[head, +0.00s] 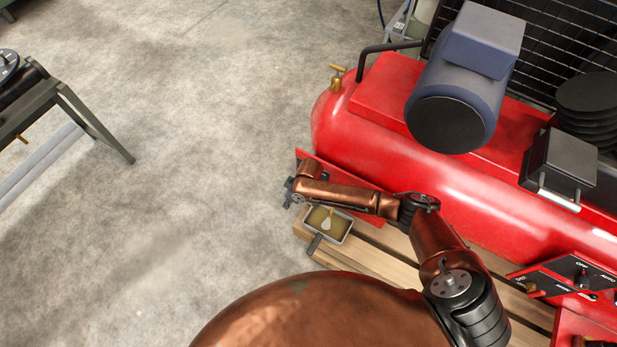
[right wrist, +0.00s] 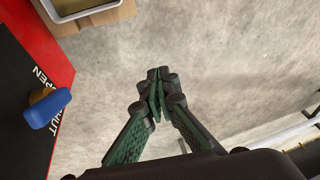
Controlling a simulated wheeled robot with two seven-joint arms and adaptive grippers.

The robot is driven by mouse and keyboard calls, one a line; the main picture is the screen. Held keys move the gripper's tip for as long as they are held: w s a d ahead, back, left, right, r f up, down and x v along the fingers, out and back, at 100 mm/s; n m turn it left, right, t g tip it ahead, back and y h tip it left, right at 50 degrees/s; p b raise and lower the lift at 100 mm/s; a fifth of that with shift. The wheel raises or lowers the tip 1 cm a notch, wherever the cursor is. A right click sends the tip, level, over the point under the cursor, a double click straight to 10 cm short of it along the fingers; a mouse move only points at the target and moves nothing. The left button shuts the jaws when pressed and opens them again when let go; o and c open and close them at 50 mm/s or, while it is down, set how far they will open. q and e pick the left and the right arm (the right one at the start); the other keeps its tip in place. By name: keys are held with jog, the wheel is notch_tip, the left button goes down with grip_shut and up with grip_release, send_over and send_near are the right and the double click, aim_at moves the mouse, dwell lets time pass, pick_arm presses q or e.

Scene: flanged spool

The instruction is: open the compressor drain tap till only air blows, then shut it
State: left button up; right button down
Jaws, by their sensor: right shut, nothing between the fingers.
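The red compressor (head: 350,130) lies on wooden boards. In the right wrist view, the drain tap's blue handle (right wrist: 48,108) is at the left, with a bit of brass behind it. It lies across a black plate marked OPEN and SHUT; I cannot tell which mark it points to. The drain tray (head: 349,228) holds yellowish liquid with a pale patch in it. My right gripper (head: 289,193) is at the tank's left end, beyond the tray. In the right wrist view my right gripper (right wrist: 158,84) is shut and empty, apart from the handle. My left gripper is not in view.
A brass fitting (head: 336,78) stands on the tank's upper left end. A switch panel (head: 567,280) is at the lower right. A dark-legged bench (head: 88,121) stands at the left. The concrete floor (head: 180,180) between bench and compressor is clear.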

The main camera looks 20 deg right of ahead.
jog(key=w+d+r+h+p, duration=0.1)
jog(key=w+d+r+p, duration=0.1)
jog(key=w+d+r, duration=0.4)
jog(key=w+d+r+h+p, duration=0.1)
jog(key=w+d+r+p, duration=0.15)
jog(key=r, duration=0.65)
jog(key=shift+m, duration=0.3)
jog(key=f+b, duration=0.2)
jog(key=f, duration=0.3)
jog(key=f+b, duration=0.2)
jog(key=f, duration=0.3)
jog(key=shift+w+d+f+b, duration=0.2)
jog(key=shift+f+b, duration=0.1)
jog(key=shift+f, duration=0.1)
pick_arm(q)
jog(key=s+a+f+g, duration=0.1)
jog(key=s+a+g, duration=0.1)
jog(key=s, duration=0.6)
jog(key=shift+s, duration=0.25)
pick_arm(e)
jog(key=shift+s+d+f, duration=0.25)
jog(key=shift+s+f, duration=0.05)
jog(key=shift+s, duration=0.2)
jog(key=shift+a+t, duration=0.1)
jog(key=shift+t, duration=0.2)
